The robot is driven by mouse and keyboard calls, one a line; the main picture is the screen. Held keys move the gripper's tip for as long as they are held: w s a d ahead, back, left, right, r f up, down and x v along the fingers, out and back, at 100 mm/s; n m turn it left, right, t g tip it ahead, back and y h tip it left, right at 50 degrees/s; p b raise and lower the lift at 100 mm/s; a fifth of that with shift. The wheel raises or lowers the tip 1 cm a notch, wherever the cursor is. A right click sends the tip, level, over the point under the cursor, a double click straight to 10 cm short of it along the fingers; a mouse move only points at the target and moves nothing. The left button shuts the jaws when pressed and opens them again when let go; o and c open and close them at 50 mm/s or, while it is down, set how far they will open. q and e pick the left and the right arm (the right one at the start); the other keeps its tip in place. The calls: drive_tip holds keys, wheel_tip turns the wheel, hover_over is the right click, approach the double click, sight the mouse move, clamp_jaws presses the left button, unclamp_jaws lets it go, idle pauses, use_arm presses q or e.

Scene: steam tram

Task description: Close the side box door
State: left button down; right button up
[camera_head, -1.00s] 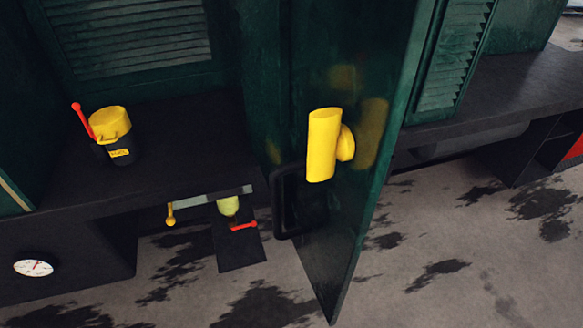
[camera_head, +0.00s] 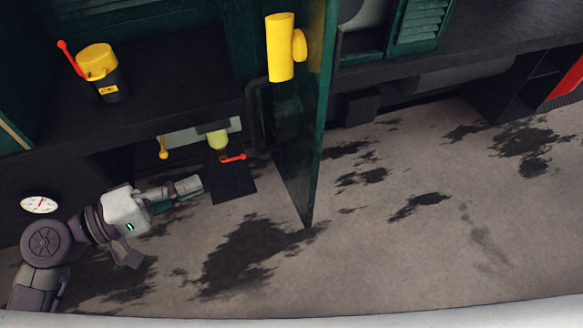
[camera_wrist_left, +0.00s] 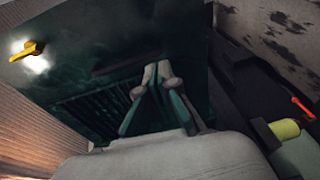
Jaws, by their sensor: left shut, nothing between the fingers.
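The side box door (camera_head: 310,130) is a dark green panel. It stands open, jutting out from the dark green body, and shows at a steep angle in the head view. My right gripper is not in view.
A white gauge (camera_head: 38,205) is near my left arm. The stained floor (camera_head: 400,240) is clear.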

use_arm(q)
drive_tip(key=s+d+r+m+g+h, duration=0.2)
drive_tip(key=s+d+r, duration=0.1)
drive_tip(key=s+r, duration=0.15)
drive_tip(key=p, duration=0.7)
approach(298, 160)
drive_tip(key=x, duration=0.6)
drive_tip(key=shift+w+d+r, duration=0.1)
drive_tip(key=shift+d+r, duration=0.15)
drive_tip(key=shift+d, duration=0.05)
drive_tip(key=shift+w+d+f, duration=0.1)
drive_tip(key=shift+d+f, duration=0.1)
drive_tip(key=shift+d, duration=0.2)
